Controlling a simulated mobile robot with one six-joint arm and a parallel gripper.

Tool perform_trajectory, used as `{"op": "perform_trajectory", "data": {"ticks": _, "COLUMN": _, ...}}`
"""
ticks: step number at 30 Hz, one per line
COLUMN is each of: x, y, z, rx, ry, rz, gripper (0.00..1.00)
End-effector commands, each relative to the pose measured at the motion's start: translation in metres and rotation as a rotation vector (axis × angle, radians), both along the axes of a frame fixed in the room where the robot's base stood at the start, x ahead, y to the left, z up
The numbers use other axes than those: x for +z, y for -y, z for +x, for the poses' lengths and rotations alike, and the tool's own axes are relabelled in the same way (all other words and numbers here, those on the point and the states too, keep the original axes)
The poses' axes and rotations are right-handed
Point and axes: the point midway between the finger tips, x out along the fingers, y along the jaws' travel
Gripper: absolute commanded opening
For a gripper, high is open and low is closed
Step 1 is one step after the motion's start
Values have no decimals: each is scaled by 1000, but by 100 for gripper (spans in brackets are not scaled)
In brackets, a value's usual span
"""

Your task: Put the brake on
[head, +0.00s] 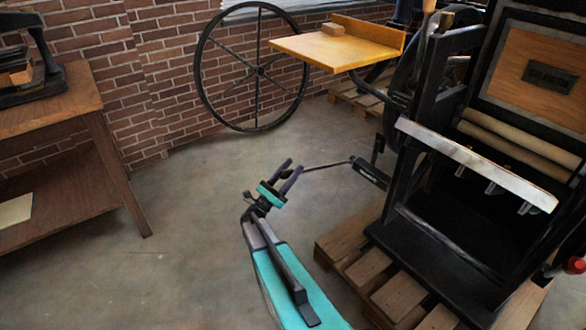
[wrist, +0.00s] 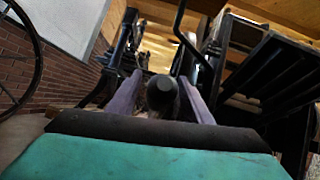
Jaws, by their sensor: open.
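A thin dark lever rod (head: 328,165) sticks out to the left from the black press (head: 398,215), low above the floor. I take it for the brake lever, though no label shows. My gripper (head: 294,166) is at the rod's left end, its two purple fingers open. In the wrist view, a dark round knob (wrist: 162,92) is seen end-on between the fingers of my gripper (wrist: 165,82). The fingers stand on both sides of it, close, and I cannot tell whether they touch it. The rod behind the knob is mostly hidden.
The press stands on a wooden pallet (head: 398,294), right of my arm. A yellow feed table (head: 322,48) juts out behind, near a large spoked wheel (head: 201,68) by the brick wall. A wooden bench (head: 52,108) stands left. The floor between is clear.

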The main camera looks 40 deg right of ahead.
Motion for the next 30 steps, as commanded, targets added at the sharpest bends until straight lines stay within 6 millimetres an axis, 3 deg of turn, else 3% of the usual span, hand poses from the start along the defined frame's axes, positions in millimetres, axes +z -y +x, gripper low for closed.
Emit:
{"op": "perform_trajectory", "data": {"ticks": 21, "x": -56, "y": -87, "z": -2, "rx": 2, "ry": -3, "rz": 3, "gripper": 46}}
{"op": "perform_trajectory", "data": {"ticks": 30, "x": -71, "y": -110, "z": -4, "rx": 1, "ry": -2, "rz": 2, "gripper": 46}}
